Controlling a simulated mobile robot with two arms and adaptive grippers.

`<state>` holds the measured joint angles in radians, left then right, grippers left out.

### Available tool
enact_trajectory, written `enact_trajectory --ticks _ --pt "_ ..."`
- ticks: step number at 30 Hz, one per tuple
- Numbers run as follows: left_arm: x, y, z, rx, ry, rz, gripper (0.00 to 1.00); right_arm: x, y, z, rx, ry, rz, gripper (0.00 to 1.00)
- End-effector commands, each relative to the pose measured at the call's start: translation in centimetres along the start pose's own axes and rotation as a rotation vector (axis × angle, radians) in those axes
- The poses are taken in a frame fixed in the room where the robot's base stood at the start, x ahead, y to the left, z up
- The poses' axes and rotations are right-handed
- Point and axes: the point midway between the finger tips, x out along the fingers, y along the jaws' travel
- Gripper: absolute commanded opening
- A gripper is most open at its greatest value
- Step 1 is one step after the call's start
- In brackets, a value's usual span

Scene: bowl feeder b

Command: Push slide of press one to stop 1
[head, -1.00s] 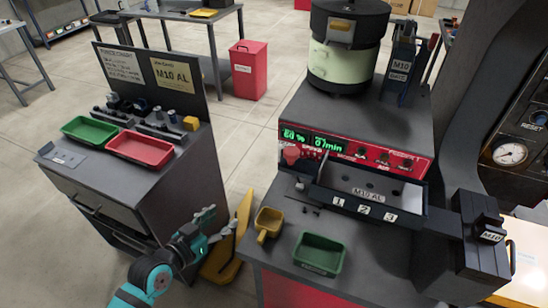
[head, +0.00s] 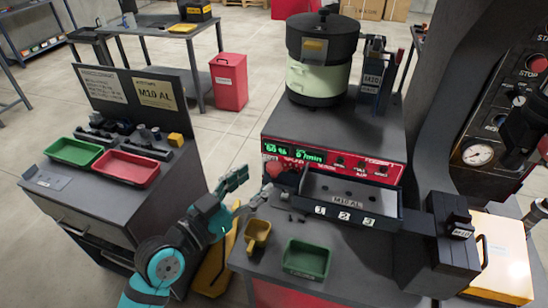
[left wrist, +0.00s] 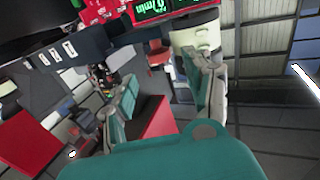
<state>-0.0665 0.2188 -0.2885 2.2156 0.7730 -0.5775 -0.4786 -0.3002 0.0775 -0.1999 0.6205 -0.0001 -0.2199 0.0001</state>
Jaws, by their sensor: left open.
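The feeder tray (head: 345,200) is a dark trough on the bench, with labels 1, 2 and 3 on its front wall and an M10 AL label inside. A thin upright dark piece (head: 301,181) stands at its left end; I cannot tell for sure that it is the slide. The numbered wall (left wrist: 88,42) also shows at upper left in the left wrist view. My left gripper (head: 255,184) is open and empty, left of the tray and apart from it. Its two fingers (left wrist: 162,92) show spread in the left wrist view. My right gripper is not in view.
A red control panel (head: 330,161) with green digits stands behind the tray, below the bowl feeder (head: 320,75). A yellow scoop (head: 257,235) and a green bin (head: 306,260) sit in front. A dark M10 block (head: 440,245) stands at right. A side cabinet (head: 75,200) is at left.

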Motion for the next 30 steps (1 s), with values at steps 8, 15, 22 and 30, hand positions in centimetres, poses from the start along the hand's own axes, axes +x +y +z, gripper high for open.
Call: enact_trajectory --ticks 8,15,22,30 --pt "5.3 0.0 -0.2 -0.002 -0.001 0.001 0.53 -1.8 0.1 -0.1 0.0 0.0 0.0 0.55" --pt "7.1 0.0 0.0 0.001 0.0 0.0 0.53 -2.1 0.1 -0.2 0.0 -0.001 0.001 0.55" --pt "7.2 0.0 0.1 0.001 0.0 0.0 0.53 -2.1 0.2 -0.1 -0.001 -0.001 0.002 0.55" --pt "7.2 0.0 0.1 0.001 -0.001 0.0 0.24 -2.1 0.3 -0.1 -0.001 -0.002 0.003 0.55"
